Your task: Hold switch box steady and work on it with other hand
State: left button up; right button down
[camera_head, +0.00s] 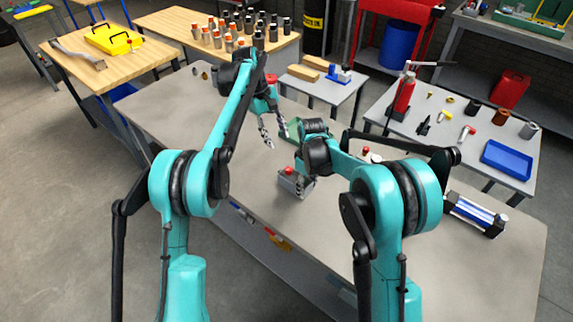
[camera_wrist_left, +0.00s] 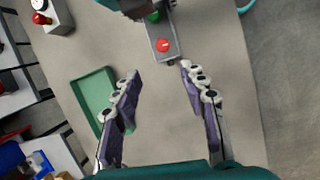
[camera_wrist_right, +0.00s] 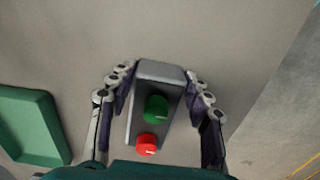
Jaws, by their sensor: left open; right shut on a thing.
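The grey switch box (camera_head: 293,186), with a red and a green button, lies on the workbench (camera_head: 200,125). My right gripper (camera_wrist_right: 160,77) is shut on it, with one finger along each long side; the buttons face the right wrist camera. The box (camera_wrist_left: 165,48) also shows at the top of the left wrist view, its green button partly hidden by my right gripper. My left gripper (camera_head: 273,133) is open and empty, above the bench and farther back than the box. In the left wrist view, the red button is just beyond the gap between the left fingertips (camera_wrist_left: 160,71).
A green tray (camera_wrist_left: 84,97) lies on the bench near both grippers. Another box with a red knob (camera_wrist_left: 50,17) stands to the right in the head view. A blue and silver cylinder (camera_head: 475,214) lies at the bench's right. The bench's left part is mostly clear.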

aim_at(288, 169)
pick_arm(q)
jog(key=d+f, duration=0.1)
jog(key=f, duration=0.2)
jog(key=s+d+f+n, duration=0.1)
jog(key=f, duration=0.3)
jog(key=s+d+f+n, duration=0.1)
jog(key=f, duration=0.3)
jog(key=shift+s+d+f+g, duration=0.1)
jog(key=shift+s+d+g, duration=0.15)
jog(key=shift+g, duration=0.15)
jog(key=shift+a, duration=0.1)
grip_shut()
